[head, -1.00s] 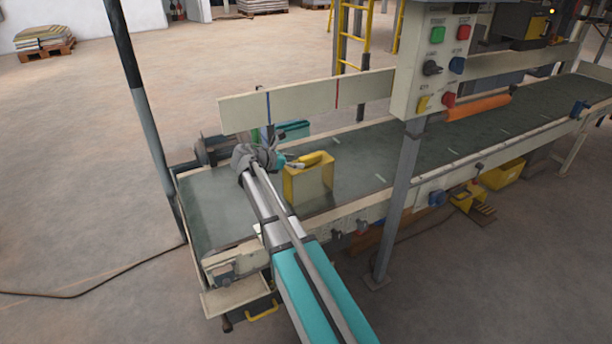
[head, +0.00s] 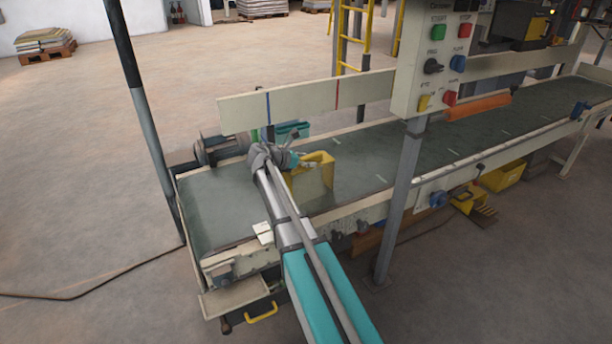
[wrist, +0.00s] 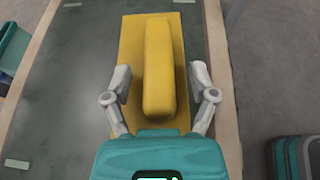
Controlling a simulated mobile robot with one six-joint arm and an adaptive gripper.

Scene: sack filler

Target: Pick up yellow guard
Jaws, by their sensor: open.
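The yellow guard (head: 313,178) stands on the dark conveyor belt (head: 214,207) near its left end. It is a box-like yellow piece with a raised bar along its top. In the wrist view the guard (wrist: 158,65) lies ahead of my gripper (wrist: 159,76), its bar pointing down the picture between the fingers. My gripper is open, one finger on each side of the bar, with gaps on both sides. In the head view my gripper (head: 294,162) is at the guard's upper left, and my wrist hides part of the guard's left side.
A teal bin (head: 293,130) sits at the belt's far side, behind my gripper. A cream side rail (head: 300,98) runs along the back. A control box (head: 440,60) on a grey post (head: 399,205) stands to the right. The belt left of my arm is clear.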

